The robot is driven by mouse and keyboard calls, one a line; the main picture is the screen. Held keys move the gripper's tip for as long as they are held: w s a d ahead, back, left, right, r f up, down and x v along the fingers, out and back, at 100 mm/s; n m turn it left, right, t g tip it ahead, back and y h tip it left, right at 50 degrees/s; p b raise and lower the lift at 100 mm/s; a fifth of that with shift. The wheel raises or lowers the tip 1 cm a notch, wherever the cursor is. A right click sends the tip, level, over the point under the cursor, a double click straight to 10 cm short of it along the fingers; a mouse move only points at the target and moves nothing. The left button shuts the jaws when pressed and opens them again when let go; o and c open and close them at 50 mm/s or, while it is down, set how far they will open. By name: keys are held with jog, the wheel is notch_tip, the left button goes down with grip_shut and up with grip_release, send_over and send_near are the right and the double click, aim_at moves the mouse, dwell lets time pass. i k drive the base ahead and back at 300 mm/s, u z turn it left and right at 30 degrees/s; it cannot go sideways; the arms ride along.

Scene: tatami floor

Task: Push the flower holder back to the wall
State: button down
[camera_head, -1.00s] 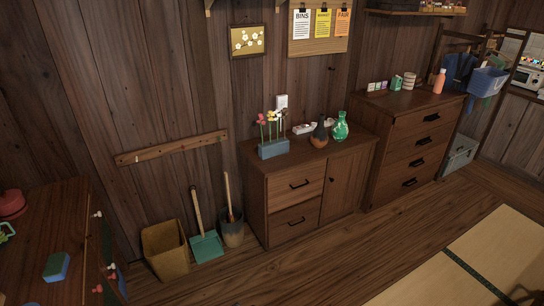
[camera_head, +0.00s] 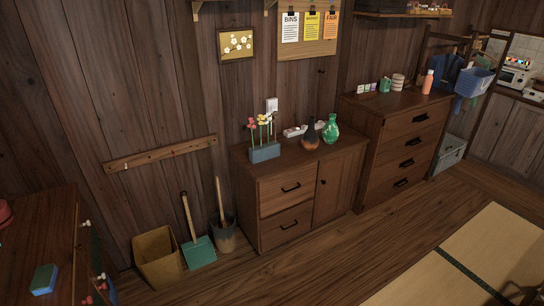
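The flower holder (camera_head: 265,153) is a blue-grey block with red, yellow and white flowers standing up from it. It stands upright on the left part of the low wooden cabinet (camera_head: 286,166), near its front edge, with some cabinet top between it and the wall (camera_head: 175,95). Behind it a white socket plate (camera_head: 272,105) is on the wall. My gripper cannot be made out; a small dark shape shows at the lower right edge, too little to identify.
The floor before the cabinet is clear.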

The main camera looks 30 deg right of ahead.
aim_at(260, 154)
jog(key=i, duration=0.9)
